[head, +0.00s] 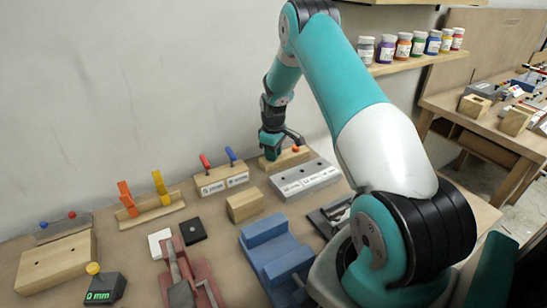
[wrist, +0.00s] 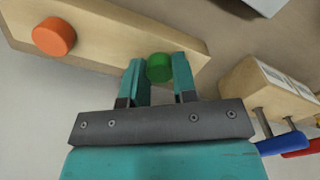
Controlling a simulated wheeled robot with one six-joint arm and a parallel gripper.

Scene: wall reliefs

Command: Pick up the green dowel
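The green dowel (wrist: 159,67) is in the wrist view, upright at a pale wooden block (wrist: 105,38). Its top lies between the two teal fingers of my gripper (wrist: 160,76). Both fingers meet its sides with no clear gap, so the gripper looks shut on it. Its lower end is hidden, and I cannot tell whether it is seated in the block. In the head view my gripper (head: 271,155) is down at the block (head: 288,159) by the wall, and it hides the green dowel there.
An orange dowel (wrist: 54,36) stands on the same block. Next to it is a labelled block with red and blue handled tools (head: 222,178). A grey labelled block (head: 304,179) lies in front. A shelf with several jars (head: 403,46) hangs at the upper right.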

